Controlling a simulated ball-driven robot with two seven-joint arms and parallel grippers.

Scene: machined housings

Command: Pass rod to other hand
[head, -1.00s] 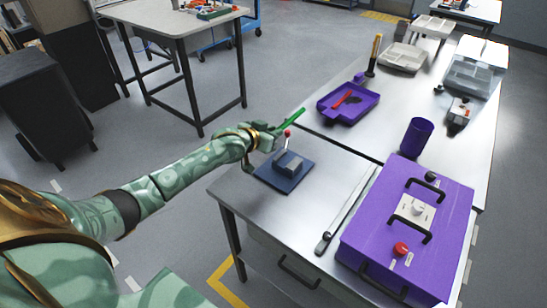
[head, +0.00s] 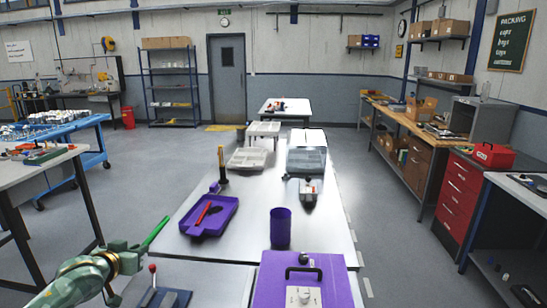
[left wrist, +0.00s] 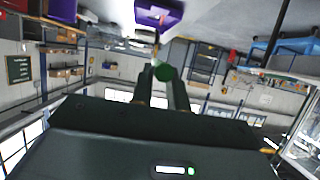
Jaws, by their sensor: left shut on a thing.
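The green rod (head: 153,235) shows at the lower left of the head view, slanting up and to the right. My left gripper (head: 136,255) is shut on its lower part and holds it in the air, near the left edge of the steel table. In the left wrist view the rod's round green end (left wrist: 165,72) shows between the two dark fingers of my left gripper (left wrist: 163,85). My right gripper is in neither view.
On the steel table (head: 226,268) stand a purple tray (head: 222,222) with a red item, a purple cup (head: 280,230) and a purple box (head: 268,290). A blue plate with a red-knobbed lever (head: 152,276) is beside my left gripper.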

